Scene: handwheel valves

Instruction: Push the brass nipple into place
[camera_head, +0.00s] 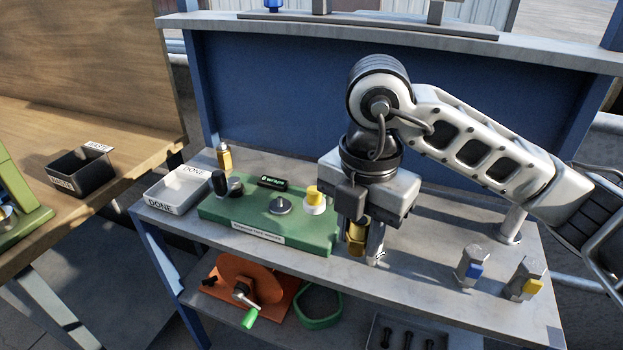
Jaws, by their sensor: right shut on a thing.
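My right gripper (364,246) points down just right of the green fixture block (225,212), near its right end. It is shut on a brass-yellow piece (355,237), which looks like the brass nipple and is partly hidden by the fingers. I cannot tell whether the piece touches the block or the bench top. On the block stand a black knob, a round grey metal part (280,206) and a yellow-topped white part (314,199). My left gripper is not in view.
A white DONE tray (176,191) and a small amber bottle (224,157) are at the bench's left. Two grey fittings, one blue-marked (472,266) and one yellow-marked (526,280), stand at right. An orange part with a green-handled crank (247,280) lies on the lower shelf.

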